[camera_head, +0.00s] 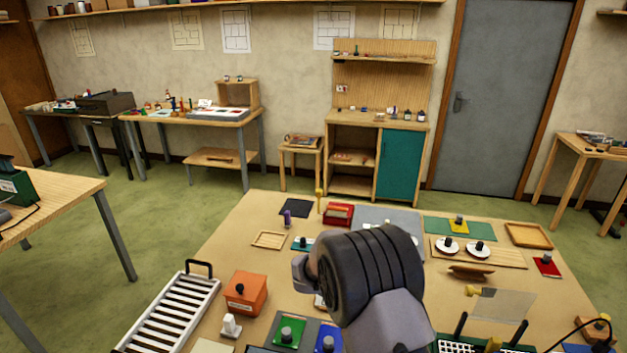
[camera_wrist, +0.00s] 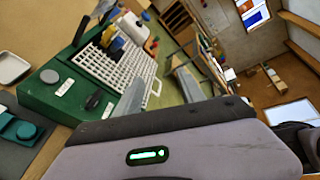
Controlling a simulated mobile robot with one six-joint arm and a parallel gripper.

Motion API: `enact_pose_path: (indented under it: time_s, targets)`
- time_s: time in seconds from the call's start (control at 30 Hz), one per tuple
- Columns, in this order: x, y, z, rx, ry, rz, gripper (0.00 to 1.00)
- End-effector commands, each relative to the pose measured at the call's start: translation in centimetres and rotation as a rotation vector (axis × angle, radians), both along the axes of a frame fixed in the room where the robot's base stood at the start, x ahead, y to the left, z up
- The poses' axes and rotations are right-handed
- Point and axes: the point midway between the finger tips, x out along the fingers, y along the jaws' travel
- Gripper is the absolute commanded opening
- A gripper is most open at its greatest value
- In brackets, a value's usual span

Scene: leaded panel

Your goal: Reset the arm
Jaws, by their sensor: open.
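In the wrist view my gripper (camera_wrist: 160,80) is open, with two grey fingers apart and nothing seen between them. The wrist camera is tilted, so the room appears turned. A green machine with a white grid top (camera_wrist: 118,66) lies beyond the fingers and to their left. In the head view my arm rises from the bottom centre over the worktable (camera_head: 232,238). Its dark, ribbed joint covers the middle of the table. My fingers cannot be made out in that view.
The table is crowded. A white slatted rack (camera_head: 172,312), an orange box (camera_head: 246,292) and green and blue blocks stand left of my arm. White discs (camera_head: 447,245), a wooden tray (camera_head: 528,235) and a clear sheet (camera_head: 503,308) lie to the right. Green floor is open beyond the table.

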Motion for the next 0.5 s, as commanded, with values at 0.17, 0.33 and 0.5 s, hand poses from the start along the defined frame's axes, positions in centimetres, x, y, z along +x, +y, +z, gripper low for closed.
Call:
enact_pose_path:
  time_s: [0.17, 0.33, 0.5]
  targets:
    - [-3.6, -0.2, -0.2, 0.106, -0.379, -0.226, 0.46]
    - [-9.8, 1.6, -1.9, 0.245, -0.935, -0.702, 0.46]
    - [-16.0, 6.4, -5.5, 0.367, -1.486, -1.531, 0.46]
